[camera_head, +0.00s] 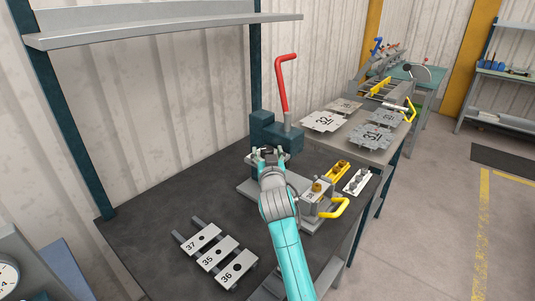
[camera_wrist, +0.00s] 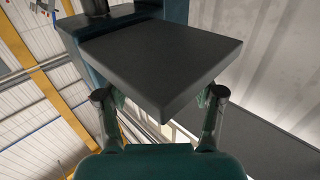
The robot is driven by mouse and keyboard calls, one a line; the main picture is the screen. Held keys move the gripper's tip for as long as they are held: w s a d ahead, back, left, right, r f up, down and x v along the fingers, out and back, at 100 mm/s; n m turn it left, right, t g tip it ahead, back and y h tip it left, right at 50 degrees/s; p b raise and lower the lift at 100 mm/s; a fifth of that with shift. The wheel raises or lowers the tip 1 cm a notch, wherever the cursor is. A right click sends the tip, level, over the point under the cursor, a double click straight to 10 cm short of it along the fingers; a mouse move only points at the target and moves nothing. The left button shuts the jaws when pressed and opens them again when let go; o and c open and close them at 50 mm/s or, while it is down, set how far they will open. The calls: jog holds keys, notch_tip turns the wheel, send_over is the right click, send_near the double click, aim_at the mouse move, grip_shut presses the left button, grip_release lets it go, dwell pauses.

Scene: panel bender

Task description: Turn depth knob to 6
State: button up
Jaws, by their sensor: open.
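The panel bender (camera_head: 285,137) is a dark teal machine with a red lever (camera_head: 284,80) standing up from it, on the dark workbench. My gripper (camera_head: 265,153) is in front of the bender's left side, close to its body. In the wrist view my gripper (camera_wrist: 160,96) has its two fingers spread wide apart, with nothing seen gripped. A dark flat block (camera_wrist: 155,55), seemingly part of the bender, fills the view beyond and between the fingers.
Number plates 37, 35 and 36 (camera_head: 217,255) lie at the bench's front. A grey fixture (camera_head: 318,203) with a brass knob and yellow handle (camera_head: 335,208) stands just right of my arm. Numbered sheet parts (camera_head: 322,121) lie on the bench behind. A shelf (camera_head: 160,28) hangs above.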

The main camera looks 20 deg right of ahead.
jog(key=c, duration=1.1)
jog(key=shift+c, duration=0.2)
jog(key=shift+a+h, duration=0.1)
jog(key=shift+h, duration=0.4)
jog(key=shift+a+m+g+h, duration=0.2)
jog(key=shift+m+g+h, duration=0.5)
jog(key=shift+m+h, duration=1.05)
jog(key=m+g+h, duration=0.1)
jog(key=h, duration=0.1)
jog(key=m+g+h, duration=0.1)
jog(key=h, duration=0.1)
jog(key=shift+w+a+m+g+h, duration=0.15)
jog(key=shift+m+g+h, duration=0.1)
jog(key=shift+m+g, duration=0.15)
jog(key=m+g+h, duration=0.3)
jog(key=shift+w+g, duration=0.15)
jog(key=shift+g, duration=0.25)
jog(key=shift+a+m+g+h, duration=0.1)
jog(key=shift+m+g+h, duration=0.8)
jog(key=shift+m+g, duration=0.4)
jog(key=shift+f+g, duration=0.1)
jog(key=shift+g, duration=0.3)
jog(key=o, duration=1.1)
